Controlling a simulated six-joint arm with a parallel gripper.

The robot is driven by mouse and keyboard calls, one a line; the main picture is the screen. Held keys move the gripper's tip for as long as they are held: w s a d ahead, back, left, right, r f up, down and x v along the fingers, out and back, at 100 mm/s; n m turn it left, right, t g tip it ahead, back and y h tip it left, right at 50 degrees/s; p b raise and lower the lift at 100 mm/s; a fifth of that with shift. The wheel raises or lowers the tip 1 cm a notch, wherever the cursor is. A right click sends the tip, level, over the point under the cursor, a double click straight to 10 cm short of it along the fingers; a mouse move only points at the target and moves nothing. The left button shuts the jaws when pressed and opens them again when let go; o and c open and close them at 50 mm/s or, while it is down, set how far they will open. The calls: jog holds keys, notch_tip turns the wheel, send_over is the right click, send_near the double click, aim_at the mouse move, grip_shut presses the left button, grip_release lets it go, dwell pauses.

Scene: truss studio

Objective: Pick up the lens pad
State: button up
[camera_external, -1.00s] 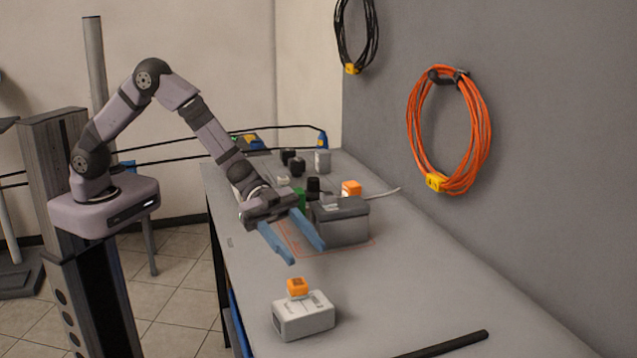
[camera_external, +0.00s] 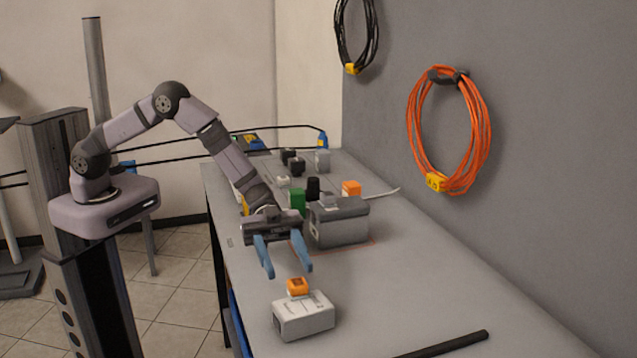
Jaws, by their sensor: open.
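I cannot tell for sure which thing is the lens pad, as no label can be read. A small orange block (camera_external: 298,287) with a pale mark on top sits on a white box (camera_external: 304,318) near the front of the bench. My gripper (camera_external: 289,272) has two blue fingers, spread open and empty. The fingertips point toward the camera and down, just behind and above the orange block in the picture. Whether they touch it cannot be told; it appears outside their grip.
A grey case (camera_external: 340,225) stands right of my gripper on the grey bench (camera_external: 420,290). Behind it are a green block (camera_external: 297,200), another orange block (camera_external: 351,188) and several dark and grey pieces. A black bar (camera_external: 440,345) lies at the front. The right side of the bench is clear.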

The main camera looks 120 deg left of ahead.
aim_at(295, 278)
jog(key=shift+w+d+r, duration=0.1)
jog(key=shift+w+d, duration=0.15)
jog(key=shift+d, duration=0.1)
jog(key=shift+p+x, duration=0.9)
jog(key=shift+x, duration=1.2)
jog(key=shift+c, duration=0.5)
jog(key=c, duration=1.1)
jog(key=shift+r, duration=0.15)
